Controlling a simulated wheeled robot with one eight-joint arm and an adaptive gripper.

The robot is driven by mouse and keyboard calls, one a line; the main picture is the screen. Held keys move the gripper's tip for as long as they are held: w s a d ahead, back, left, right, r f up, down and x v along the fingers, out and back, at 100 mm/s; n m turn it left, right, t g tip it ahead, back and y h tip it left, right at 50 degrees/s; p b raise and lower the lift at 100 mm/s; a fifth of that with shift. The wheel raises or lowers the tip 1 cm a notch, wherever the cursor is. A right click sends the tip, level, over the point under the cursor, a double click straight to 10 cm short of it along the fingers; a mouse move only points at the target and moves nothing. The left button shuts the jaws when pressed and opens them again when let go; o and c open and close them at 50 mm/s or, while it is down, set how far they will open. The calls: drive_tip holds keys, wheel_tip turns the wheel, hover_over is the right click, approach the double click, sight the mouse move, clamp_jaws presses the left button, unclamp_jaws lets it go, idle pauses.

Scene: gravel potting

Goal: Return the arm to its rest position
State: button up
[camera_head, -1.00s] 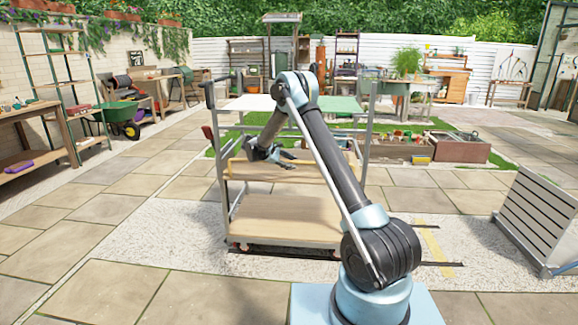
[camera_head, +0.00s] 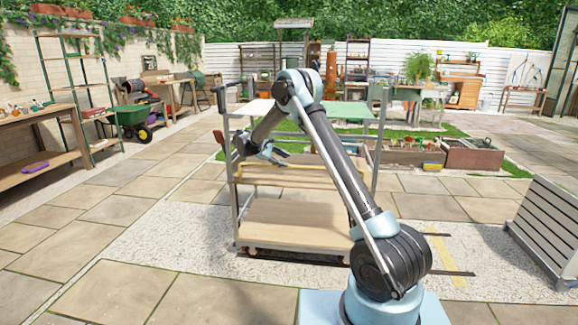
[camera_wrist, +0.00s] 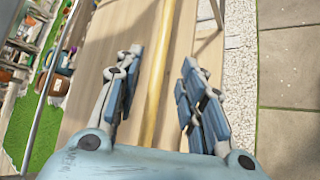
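My arm reaches forward over a wheeled wooden trolley with metal posts. My gripper (camera_head: 270,154) is in front of the trolley's upper part, beside its left post, above the bottom shelf (camera_head: 290,222). In the wrist view my gripper (camera_wrist: 158,85) has its two fingers well apart with nothing between them. Behind the fingers, the trolley's wooden shelf and a yellowish rail (camera_wrist: 160,50) show. How far the fingers are from the rail is hard to tell.
A green wheelbarrow (camera_head: 132,118) and a wooden bench (camera_head: 38,150) stand at the left. Planter boxes (camera_head: 470,155) lie beyond the trolley. The paving (camera_head: 110,215) left of the trolley is clear.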

drive_tip(key=shift+s+a+r, duration=0.15)
drive_tip(key=shift+a+r, duration=0.05)
drive_tip(key=shift+a, duration=0.05)
drive_tip(key=s+d+r+m+g+y, duration=0.1)
drive_tip(key=s+d+r+m, duration=0.1)
drive_tip(key=s+d+r, duration=0.5)
drive_tip(key=s+d+r+m+g+y, duration=0.1)
drive_tip(key=s+d+r, duration=0.25)
drive_tip(key=d, duration=0.45)
drive_tip(key=s+d+r+m+g+y, duration=0.1)
drive_tip(key=s+d+r+m+y, duration=0.3)
drive_tip(key=s+d, duration=0.9)
drive_tip(key=s+d+f+m+y, duration=0.1)
drive_tip(key=s+d, duration=0.1)
drive_tip(key=s, duration=0.8)
drive_tip(key=s+d+f+m, duration=0.1)
drive_tip(key=s+d, duration=0.1)
drive_tip(key=s, duration=0.8)
drive_tip(key=s+f+m+y, duration=0.1)
drive_tip(key=s+f+m, duration=0.1)
drive_tip(key=s+f, duration=0.3)
drive_tip(key=s+a+f+m+y, duration=0.1)
drive_tip(key=s+f+m+y, duration=0.1)
drive_tip(key=s+f, duration=0.4)
drive_tip(key=s, duration=0.5)
